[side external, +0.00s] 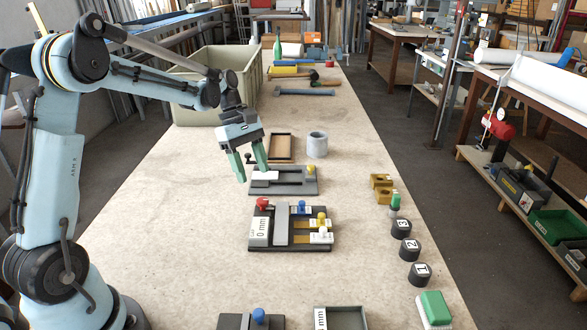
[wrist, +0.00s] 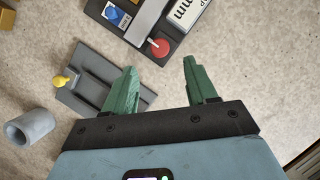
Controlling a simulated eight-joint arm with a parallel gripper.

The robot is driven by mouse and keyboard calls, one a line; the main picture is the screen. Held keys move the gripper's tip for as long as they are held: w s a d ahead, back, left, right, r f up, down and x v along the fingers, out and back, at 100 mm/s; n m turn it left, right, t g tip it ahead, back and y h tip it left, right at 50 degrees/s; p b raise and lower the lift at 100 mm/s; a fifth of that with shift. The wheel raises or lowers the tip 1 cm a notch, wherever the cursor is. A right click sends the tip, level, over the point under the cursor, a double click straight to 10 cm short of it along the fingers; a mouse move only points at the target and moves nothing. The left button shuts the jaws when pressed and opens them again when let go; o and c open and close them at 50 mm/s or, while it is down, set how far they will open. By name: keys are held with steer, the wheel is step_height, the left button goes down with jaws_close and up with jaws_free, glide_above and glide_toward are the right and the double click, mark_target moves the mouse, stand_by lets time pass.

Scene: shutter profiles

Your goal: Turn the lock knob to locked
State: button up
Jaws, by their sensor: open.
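My gripper (side external: 251,172) is open and empty, its green fingers pointing down over the left end of a grey plate (side external: 290,187) with a yellow knob (side external: 310,170). In the wrist view the gripper (wrist: 160,65) has a red knob (wrist: 159,47) beyond the gap between its fingertips. That red knob (side external: 262,203) sits on the upper left of a dark fixture board (side external: 290,247), apart from the fingers. The board also carries a blue knob (side external: 302,206), a yellow knob (side external: 321,217) and a white block with "mm" lettering (side external: 259,233). No label shows which knob is the lock.
A grey cylinder (side external: 317,145) and a brown-lined tray (side external: 281,147) stand behind the plate. Numbered black blocks (side external: 401,228) and brass pieces (side external: 382,187) line the right side. A large bin (side external: 220,80) stands at back left. The bench left of the fixture board is clear.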

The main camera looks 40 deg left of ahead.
mark_target(262, 199)
steer(key=x, duration=0.7)
steer(key=shift+c, duration=0.2)
steer(key=c, duration=1)
